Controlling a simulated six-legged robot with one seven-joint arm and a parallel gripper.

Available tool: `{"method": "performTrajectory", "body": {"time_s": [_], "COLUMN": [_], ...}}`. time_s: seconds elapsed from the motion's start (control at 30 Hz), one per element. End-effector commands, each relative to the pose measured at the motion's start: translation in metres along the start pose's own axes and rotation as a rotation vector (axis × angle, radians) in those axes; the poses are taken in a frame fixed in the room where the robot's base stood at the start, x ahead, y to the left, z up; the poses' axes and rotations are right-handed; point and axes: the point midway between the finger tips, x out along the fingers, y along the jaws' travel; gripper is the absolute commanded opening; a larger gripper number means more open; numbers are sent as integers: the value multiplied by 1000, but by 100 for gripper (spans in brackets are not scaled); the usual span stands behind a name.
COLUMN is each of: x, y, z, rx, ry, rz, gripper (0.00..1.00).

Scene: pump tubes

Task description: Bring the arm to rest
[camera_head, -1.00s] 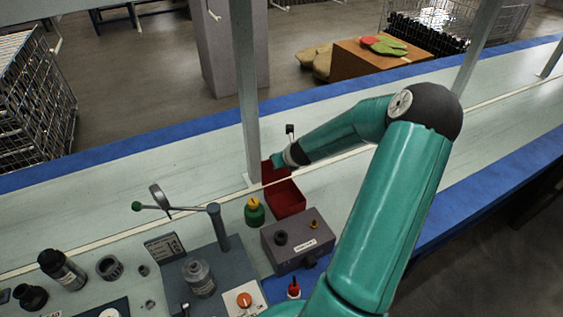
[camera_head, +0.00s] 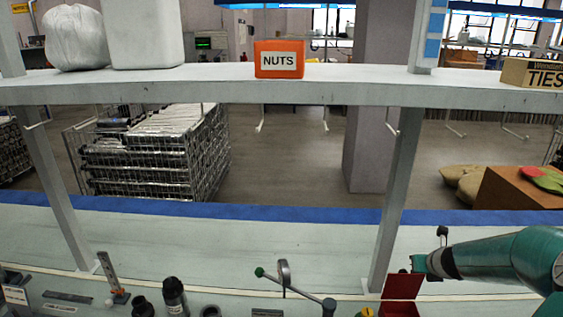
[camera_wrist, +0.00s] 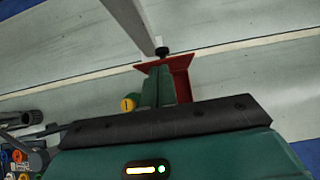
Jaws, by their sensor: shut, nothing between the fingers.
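My arm shows in the head view as a teal link reaching in from the right edge. My gripper (camera_head: 418,264) is at its left end, over the back part of a red bin (camera_head: 403,287) on the bench. In the wrist view my gripper (camera_wrist: 160,84) is shut and empty, its green fingers in front of the red bin (camera_wrist: 181,72). I cannot tell from these views how far above the bin the fingertips are.
A grey upright post (camera_head: 397,190) stands just left of my gripper and carries a shelf (camera_head: 200,88) with an orange NUTS box (camera_head: 279,60). A lever with a green knob (camera_head: 260,272) stands left of the bin. The bench behind is clear.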

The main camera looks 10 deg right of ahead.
Motion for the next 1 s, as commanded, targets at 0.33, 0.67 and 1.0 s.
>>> {"method": "performTrajectory", "body": {"time_s": [0.33,0.67,1.0], "x": [-48,-152,-269], "y": [114,242,307], "z": [22,7,-46], "rx": [-728,-1746,-2682], "ry": [40,28,-91], "rz": [107,249,355], "gripper": [0,0,0]}}
